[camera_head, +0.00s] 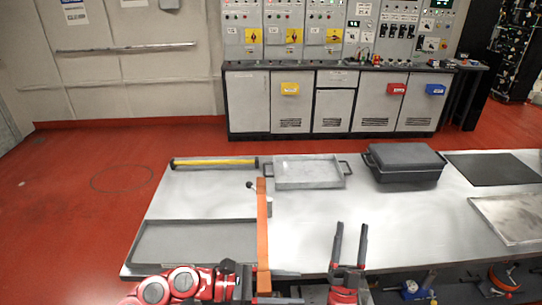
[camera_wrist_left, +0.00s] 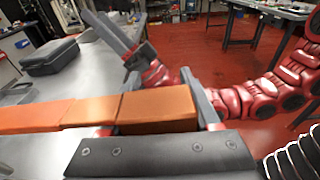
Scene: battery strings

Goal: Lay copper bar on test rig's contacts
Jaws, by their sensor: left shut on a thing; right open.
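A long orange copper bar (camera_head: 262,232) points away from me over the left part of the table in the head view. My left gripper (camera_head: 262,284) is shut on its near end. In the left wrist view the bar (camera_wrist_left: 90,113) runs from the left edge to the gripper's jaws. My right gripper (camera_head: 349,247) is open and empty, to the right of the bar; its fingers point away from me. A small dark knob (camera_head: 250,185) shows beside the bar's far end. I cannot clearly make out the test rig's contacts.
The grey table (camera_head: 400,215) carries a shallow tray (camera_head: 190,243) at front left, a yellow rod (camera_head: 213,163) at the back left, a handled tray (camera_head: 307,173), a black lidded case (camera_head: 404,164) and a dark mat (camera_head: 492,168).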

